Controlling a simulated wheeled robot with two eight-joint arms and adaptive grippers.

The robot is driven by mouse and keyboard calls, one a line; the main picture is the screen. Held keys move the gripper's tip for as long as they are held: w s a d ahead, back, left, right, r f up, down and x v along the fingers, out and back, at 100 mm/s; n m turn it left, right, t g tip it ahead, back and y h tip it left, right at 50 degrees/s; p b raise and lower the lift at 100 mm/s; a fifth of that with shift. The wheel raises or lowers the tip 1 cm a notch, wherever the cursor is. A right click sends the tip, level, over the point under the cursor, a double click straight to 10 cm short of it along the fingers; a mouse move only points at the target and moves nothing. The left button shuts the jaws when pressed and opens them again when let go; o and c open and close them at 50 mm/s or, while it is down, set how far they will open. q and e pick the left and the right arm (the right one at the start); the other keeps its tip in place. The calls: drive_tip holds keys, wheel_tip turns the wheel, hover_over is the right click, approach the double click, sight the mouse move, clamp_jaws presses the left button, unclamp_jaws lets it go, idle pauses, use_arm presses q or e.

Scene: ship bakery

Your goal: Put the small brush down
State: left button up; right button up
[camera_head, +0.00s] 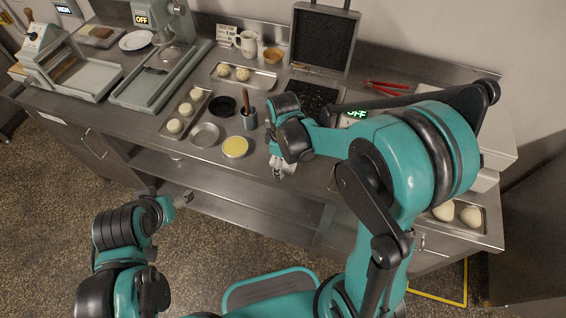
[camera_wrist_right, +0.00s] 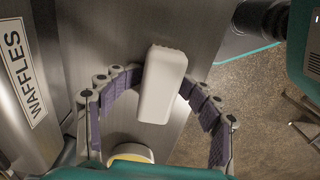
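The steel counter (camera_head: 308,172) holds a yellow-filled dish (camera_head: 235,147), an empty round tin (camera_head: 204,135), a black bowl (camera_head: 222,106), a pot with a wooden handle (camera_head: 249,118) and dough trays. An open waffle iron (camera_head: 322,38) stands behind. Red tongs (camera_head: 386,86) lie at the back right.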

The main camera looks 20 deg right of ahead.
idle(0.3)
drive_tip(key=shift+r, duration=0.1)
drive_tip(key=shift+r, duration=0.2)
wheel_tip(320, 180, up, 11)
drive_tip(key=p, duration=0.4)
drive_tip(key=shift+w+r+p, duration=0.1)
drive_tip(key=shift+r+p, duration=0.05)
drive_tip(key=shift+p, duration=0.25)
drive_tip(key=s+d+r+m+t, duration=0.4)
drive_tip(key=s+r+m+t, duration=0.2)
drive_tip(key=s+m, duration=0.4)
drive_tip(key=shift+s+d+m+t, duration=0.15)
drive_tip(key=shift+d+m+t, duration=0.25)
drive_tip(key=shift+m+t, duration=0.25)
